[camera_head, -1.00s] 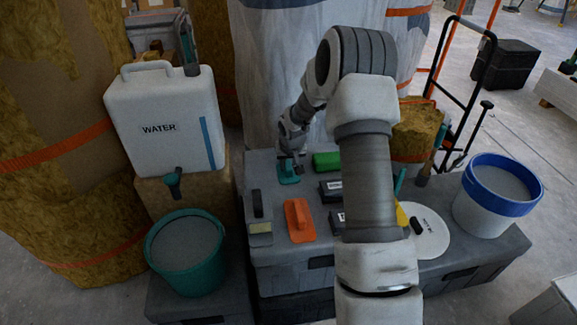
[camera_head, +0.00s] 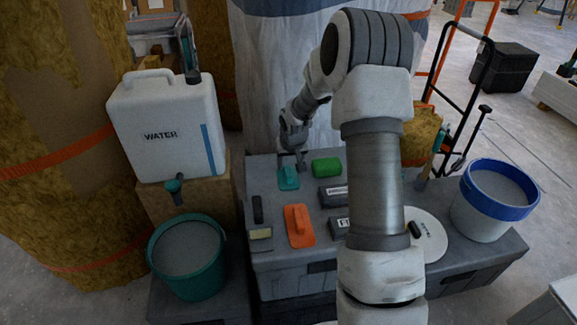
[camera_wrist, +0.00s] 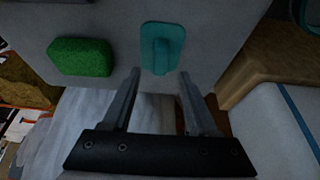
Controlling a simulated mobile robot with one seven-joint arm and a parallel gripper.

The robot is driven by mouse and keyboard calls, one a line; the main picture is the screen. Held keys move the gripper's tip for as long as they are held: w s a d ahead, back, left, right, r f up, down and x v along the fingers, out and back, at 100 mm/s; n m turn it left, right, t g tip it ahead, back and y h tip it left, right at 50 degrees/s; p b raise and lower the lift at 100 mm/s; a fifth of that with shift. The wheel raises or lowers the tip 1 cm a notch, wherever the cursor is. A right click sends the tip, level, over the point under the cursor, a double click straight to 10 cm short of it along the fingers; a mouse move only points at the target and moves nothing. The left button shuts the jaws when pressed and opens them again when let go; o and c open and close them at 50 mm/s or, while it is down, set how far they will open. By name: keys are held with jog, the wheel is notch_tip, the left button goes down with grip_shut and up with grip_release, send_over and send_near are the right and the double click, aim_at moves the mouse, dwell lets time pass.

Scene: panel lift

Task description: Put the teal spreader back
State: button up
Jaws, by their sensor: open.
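The teal spreader (camera_head: 288,179) lies flat near the back left corner of the grey case top (camera_head: 268,211). In the wrist view the spreader (camera_wrist: 162,48) shows its raised handle and lies just beyond my fingertips, apart from them. My gripper (camera_wrist: 158,76) is open with nothing between its fingers. In the head view my gripper (camera_head: 301,167) is at the back edge of the case top, behind and right of the spreader; its fingers are small there.
A green sponge (camera_head: 326,167) lies right of the spreader, an orange float (camera_head: 299,225) in front. Dark labelled blocks (camera_head: 333,194) lie near my arm. A water container (camera_head: 165,128) and teal bucket (camera_head: 187,256) stand left. A blue-rimmed bucket (camera_head: 494,203) stands right.

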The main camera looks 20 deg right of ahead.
jog(key=s+a+r+n+p, duration=0.1)
jog(key=s+a+r, duration=0.2)
jog(key=s+r, duration=0.6)
jog(key=s+a+r+p, duration=0.1)
jog(key=s+a+r, duration=0.3)
jog(key=r, duration=0.9)
jog(key=s+a+r, duration=0.2)
jog(key=s, duration=0.8)
jog(key=s+a+r+n+t+y, duration=0.1)
jog(key=s+a+r, duration=0.2)
jog(key=s, duration=0.8)
jog(key=shift+s+r, duration=0.15)
jog(key=shift+s, duration=0.15)
